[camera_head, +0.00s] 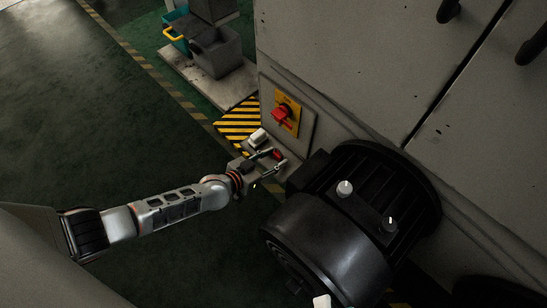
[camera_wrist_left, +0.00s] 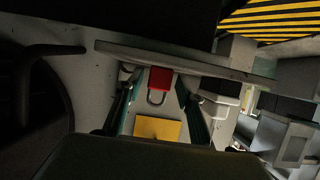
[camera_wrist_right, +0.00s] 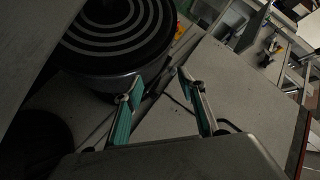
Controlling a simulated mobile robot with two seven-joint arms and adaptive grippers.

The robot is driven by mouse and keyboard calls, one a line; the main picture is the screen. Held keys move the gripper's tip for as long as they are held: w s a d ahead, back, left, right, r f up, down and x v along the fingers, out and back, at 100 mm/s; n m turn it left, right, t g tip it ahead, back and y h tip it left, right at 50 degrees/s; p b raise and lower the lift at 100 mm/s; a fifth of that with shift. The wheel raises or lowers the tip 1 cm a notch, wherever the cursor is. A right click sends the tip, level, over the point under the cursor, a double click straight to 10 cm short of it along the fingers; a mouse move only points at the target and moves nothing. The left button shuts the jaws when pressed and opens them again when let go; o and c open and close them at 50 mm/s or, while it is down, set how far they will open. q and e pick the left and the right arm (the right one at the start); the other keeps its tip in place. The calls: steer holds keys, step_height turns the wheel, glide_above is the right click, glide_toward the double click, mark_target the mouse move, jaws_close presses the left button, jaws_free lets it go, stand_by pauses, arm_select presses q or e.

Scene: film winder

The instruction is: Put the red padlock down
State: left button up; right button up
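The red padlock (camera_wrist_left: 160,78) lies on a small grey ledge, its shackle pointing down in the left wrist view. In the head view it is a small red spot (camera_head: 277,154) by the cabinet. My left gripper (camera_head: 270,161) is at the ledge. In the left wrist view its fingers (camera_wrist_left: 160,84) are spread on both sides of the padlock, with gaps on both sides. My right gripper (camera_wrist_right: 153,86) is open and empty in the right wrist view. It is not clearly visible in the head view.
A red rotary switch (camera_head: 281,115) on a yellow plate is on the cabinet above the ledge. A white item (camera_head: 258,137) sits beside my left gripper. A large black motor (camera_head: 330,235) stands to the right. Open green floor (camera_head: 90,130) lies to the left.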

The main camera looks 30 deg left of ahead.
arm_select(q)
steer(key=shift+r, duration=0.1)
stand_by(0.3)
steer(key=shift+s+a+r, duration=0.15)
steer(key=shift+s+r, duration=0.1)
steer(key=shift+r, duration=0.05)
steer(key=p+v, duration=0.5)
steer(key=v, duration=0.6)
steer(key=shift+s, duration=0.2)
arm_select(e)
steer(key=shift+w+d+r+n+g+h, duration=0.15)
steer(key=shift+w+d+n, duration=0.1)
steer(key=shift+d+n, duration=0.7)
steer(key=shift+w+d+r+n+g+h, duration=0.1)
steer(key=shift+w+d+n, duration=0.2)
steer(key=shift+d+n, duration=0.7)
steer(key=shift+w+d+r+n+g+h, duration=0.2)
steer(key=shift+d+n, duration=0.4)
steer(key=shift+n, duration=0.65)
steer(key=shift+f, duration=0.1)
steer(key=shift+a+y, duration=0.1)
steer(key=shift+y, duration=0.15)
